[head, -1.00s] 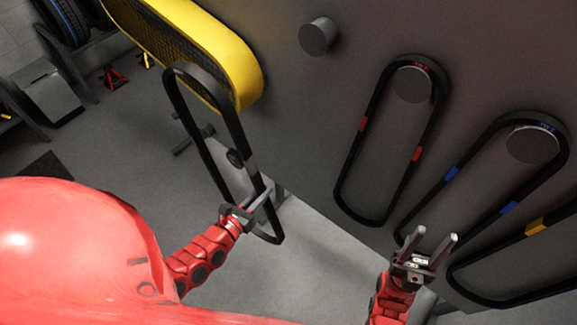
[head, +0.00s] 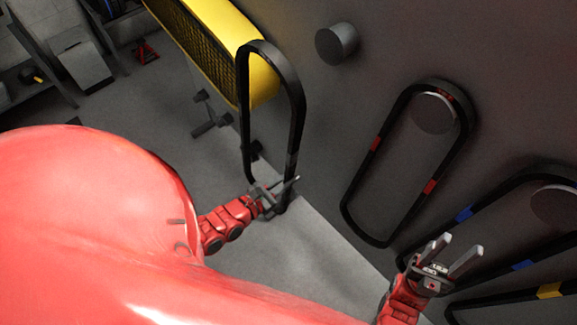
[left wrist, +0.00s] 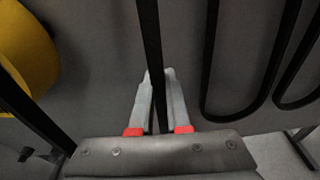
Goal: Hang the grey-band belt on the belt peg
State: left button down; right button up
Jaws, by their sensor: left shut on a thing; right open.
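The grey-band belt (head: 300,112) is a long black loop, held roughly upright in the head view, with its top in front of the yellow guard. My left gripper (head: 276,194) is shut on its lower end. In the left wrist view one strand of the belt (left wrist: 151,45) runs between the fingers (left wrist: 158,95). The bare belt peg (head: 337,43), a short grey cylinder on the dark wall, is above and right of the belt's top, apart from it. My right gripper (head: 460,248) is open and empty at lower right.
A red-band belt (head: 376,145), a blue-band belt (head: 463,214) and a yellow-band belt (head: 550,291) hang right of the bare peg. The yellow mesh guard (head: 262,80) is close behind the held belt. Wall around the bare peg is clear.

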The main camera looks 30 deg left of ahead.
pick_arm(q)
jog(key=shift+w+d, duration=0.15)
jog(key=shift+w, duration=0.3)
jog(key=w+b, duration=0.2)
jog(key=b, duration=0.4)
send_near(340, 140)
jog(key=shift+w, duration=1.7)
jog(key=shift+d+b+x, duration=0.25)
jog(key=shift+b+x, duration=0.1)
jog(key=shift+x, duration=0.65)
jog(key=shift+d+b+x, duration=0.2)
jog(key=shift+b+x, duration=0.15)
jog(key=shift+x, duration=0.6)
jog(key=shift+s, duration=0.3)
jog(key=shift+f+b, duration=0.35)
jog(key=shift+f, duration=0.25)
jog(key=shift+w+r, duration=0.1)
jog(key=shift+r, duration=0.2)
